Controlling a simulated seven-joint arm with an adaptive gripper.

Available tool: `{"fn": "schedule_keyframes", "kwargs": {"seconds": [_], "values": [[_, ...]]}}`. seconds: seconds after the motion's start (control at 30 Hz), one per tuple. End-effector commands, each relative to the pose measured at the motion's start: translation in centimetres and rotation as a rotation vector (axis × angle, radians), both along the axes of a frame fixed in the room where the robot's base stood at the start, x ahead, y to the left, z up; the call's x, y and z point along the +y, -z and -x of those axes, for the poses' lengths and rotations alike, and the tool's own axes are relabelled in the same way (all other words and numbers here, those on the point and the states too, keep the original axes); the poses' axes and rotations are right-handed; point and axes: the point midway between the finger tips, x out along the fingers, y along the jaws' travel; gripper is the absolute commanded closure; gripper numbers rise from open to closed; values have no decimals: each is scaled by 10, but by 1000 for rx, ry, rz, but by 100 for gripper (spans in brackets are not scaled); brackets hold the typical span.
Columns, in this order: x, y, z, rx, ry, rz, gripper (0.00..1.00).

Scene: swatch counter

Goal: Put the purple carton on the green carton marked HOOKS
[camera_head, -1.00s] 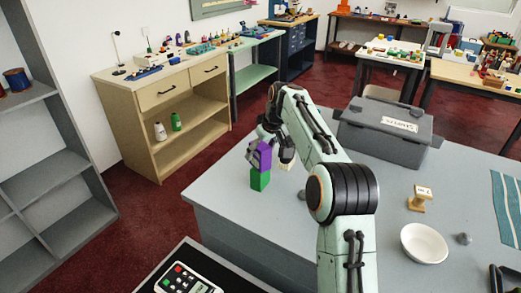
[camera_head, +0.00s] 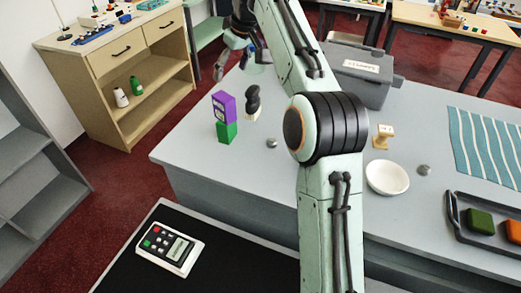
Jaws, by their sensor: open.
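The purple carton (camera_head: 223,106) sits upright on top of the green carton (camera_head: 227,132) near the left part of the grey counter. The two look stacked and touching, the purple one turned slightly. A small dark-on-white label shows on the purple carton's front; no HOOKS marking can be read on the green one. My gripper (camera_head: 232,62) is open, up and behind the stack, clear of the purple carton.
A dark knobbed stamp (camera_head: 253,103) stands just right of the stack, with a small grey ball (camera_head: 271,143) in front. A grey lidded box (camera_head: 365,72), a wooden stamp (camera_head: 383,136), a white bowl (camera_head: 387,177) and a dark tray (camera_head: 455,216) are farther right.

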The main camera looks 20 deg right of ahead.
Motion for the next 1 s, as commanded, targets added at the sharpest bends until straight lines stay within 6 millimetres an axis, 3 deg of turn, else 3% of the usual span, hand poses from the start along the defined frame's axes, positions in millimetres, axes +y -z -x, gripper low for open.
{"fn": "schedule_keyframes", "kwargs": {"seconds": [0.17, 0.37, 0.5, 0.6, 0.7, 0.8, 1.0], "values": [[35, -1, 54, 80, 10, 48, 38], [64, 28, 177, 208, 103, 91, 38], [70, 67, 268, 288, 183, 81, 38], [73, 96, 320, 332, 224, 61, 38], [75, 119, 355, 366, 252, 44, 38], [76, 132, 374, 384, 266, 33, 38], [77, 137, 380, 393, 271, 30, 38]]}}
